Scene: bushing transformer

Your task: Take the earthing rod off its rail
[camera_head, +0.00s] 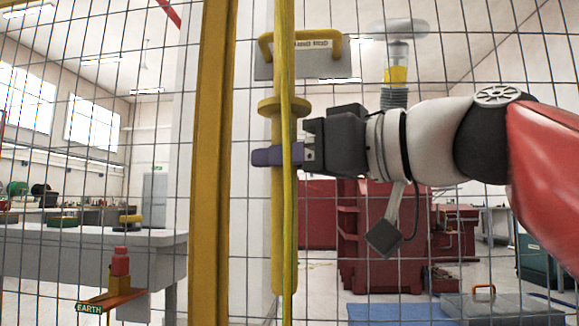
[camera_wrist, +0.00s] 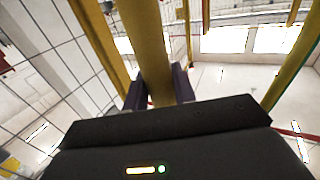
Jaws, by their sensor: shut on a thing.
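The earthing rod (camera_head: 277,225) is a long yellow rod, upright in the head view, with a wide yellow collar (camera_head: 270,106) above my grip. My gripper (camera_head: 272,156) comes in from the right, and its purple fingers are shut on the rod just below the collar. In the wrist view the rod (camera_wrist: 146,45) runs between the two fingers (camera_wrist: 157,92). A grey plate (camera_head: 265,70) with a partly hidden label and a yellow bar stands behind the rod's upper part. I cannot tell whether the rod touches it. A yellow-green cable (camera_head: 288,225) hangs in front of the rod.
A wire mesh fence with a thick yellow post (camera_head: 212,170) stands just left of the rod. An EARTH sign (camera_head: 89,308) and a red-topped yellow fitting (camera_head: 120,262) are at lower left. A grey workbench (camera_head: 150,260) and red machinery (camera_head: 375,235) stand beyond.

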